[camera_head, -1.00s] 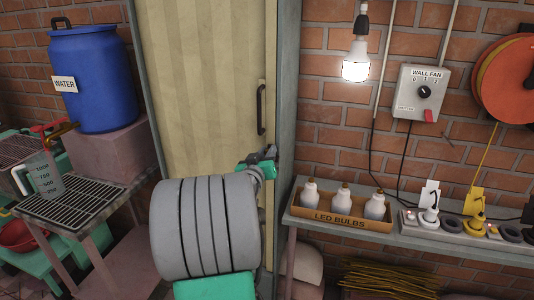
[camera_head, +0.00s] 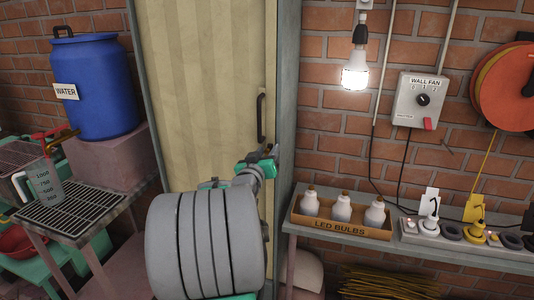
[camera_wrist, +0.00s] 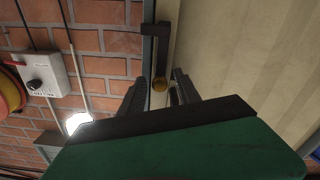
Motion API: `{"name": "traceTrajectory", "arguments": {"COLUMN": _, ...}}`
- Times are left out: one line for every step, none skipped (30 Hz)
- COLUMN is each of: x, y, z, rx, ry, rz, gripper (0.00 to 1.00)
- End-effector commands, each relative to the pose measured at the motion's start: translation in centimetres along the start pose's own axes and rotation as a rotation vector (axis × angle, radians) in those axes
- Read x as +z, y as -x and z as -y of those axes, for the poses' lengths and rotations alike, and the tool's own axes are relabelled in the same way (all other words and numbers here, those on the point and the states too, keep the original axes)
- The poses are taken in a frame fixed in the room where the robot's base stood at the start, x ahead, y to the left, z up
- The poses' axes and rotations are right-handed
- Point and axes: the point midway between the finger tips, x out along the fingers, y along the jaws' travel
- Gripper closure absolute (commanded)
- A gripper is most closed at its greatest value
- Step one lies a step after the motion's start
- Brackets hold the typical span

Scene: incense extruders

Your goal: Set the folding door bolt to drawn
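The tall cream folding door (camera_head: 200,90) stands left of the brick wall, with a dark pull handle (camera_head: 261,118) near its right edge. My gripper (camera_head: 270,151) is at that edge, just below the handle. In the wrist view, the two dark fingers of my gripper (camera_wrist: 160,92) are spread apart. A small round brass knob (camera_wrist: 159,86), apparently the bolt's, shows in the gap between them. I cannot tell whether either finger touches it. The bolt is mostly hidden in the head view.
A shelf right of the door carries the LED bulbs box (camera_head: 343,224) and a power strip with plugs. A lit bulb (camera_head: 355,72) hangs near a wall fan switch (camera_head: 421,100). A blue water barrel (camera_head: 95,88) and a rack table stand at left.

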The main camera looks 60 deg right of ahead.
Motion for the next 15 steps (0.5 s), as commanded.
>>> {"name": "traceTrajectory", "arguments": {"x": 0.0, "y": 0.0, "z": 0.0, "rx": 0.000, "ry": 0.000, "rz": 0.000, "gripper": 0.59}}
{"name": "traceTrajectory", "arguments": {"x": 0.0, "y": 0.0, "z": 0.0, "rx": 0.000, "ry": 0.000, "rz": 0.000, "gripper": 0.59}}
{"name": "traceTrajectory", "arguments": {"x": 0.0, "y": 0.0, "z": 0.0, "rx": 0.000, "ry": -0.001, "rz": 0.000, "gripper": 0.59}}
{"name": "traceTrajectory", "arguments": {"x": 0.0, "y": 0.0, "z": 0.0, "rx": 0.000, "ry": -0.001, "rz": 0.000, "gripper": 0.59}}
{"name": "traceTrajectory", "arguments": {"x": 0.0, "y": 0.0, "z": 0.0, "rx": 0.000, "ry": -0.001, "rz": 0.000, "gripper": 0.59}}
{"name": "traceTrajectory", "arguments": {"x": 0.0, "y": 0.0, "z": 0.0, "rx": 0.000, "ry": -0.001, "rz": 0.000, "gripper": 0.59}}
{"name": "traceTrajectory", "arguments": {"x": 0.0, "y": 0.1, "z": 0.0, "rx": -0.001, "ry": -0.001, "rz": -0.001, "gripper": 0.59}}
{"name": "traceTrajectory", "arguments": {"x": 0.0, "y": 0.2, "z": 0.1, "rx": -0.001, "ry": -0.001, "rz": -0.001, "gripper": 0.59}}
{"name": "traceTrajectory", "arguments": {"x": -0.1, "y": 0.5, "z": 0.1, "rx": -0.002, "ry": -0.002, "rz": -0.002, "gripper": 0.59}}
{"name": "traceTrajectory", "arguments": {"x": -0.1, "y": 0.8, "z": 0.1, "rx": -0.002, "ry": -0.002, "rz": -0.002, "gripper": 0.59}}
{"name": "traceTrajectory", "arguments": {"x": 0.0, "y": 1.3, "z": 0.1, "rx": -0.002, "ry": -0.001, "rz": -0.002, "gripper": 0.59}}
{"name": "traceTrajectory", "arguments": {"x": 0.0, "y": 2.1, "z": 0.1, "rx": -0.002, "ry": -0.002, "rz": -0.003, "gripper": 0.59}}
{"name": "traceTrajectory", "arguments": {"x": 0.1, "y": 2.7, "z": 0.2, "rx": -0.003, "ry": -0.002, "rz": -0.004, "gripper": 0.59}}
{"name": "traceTrajectory", "arguments": {"x": 0.1, "y": 3.4, "z": 0.2, "rx": -0.003, "ry": -0.002, "rz": -0.004, "gripper": 0.59}}
{"name": "traceTrajectory", "arguments": {"x": 0.1, "y": 4.3, "z": 0.2, "rx": -0.004, "ry": -0.001, "rz": -0.004, "gripper": 0.59}}
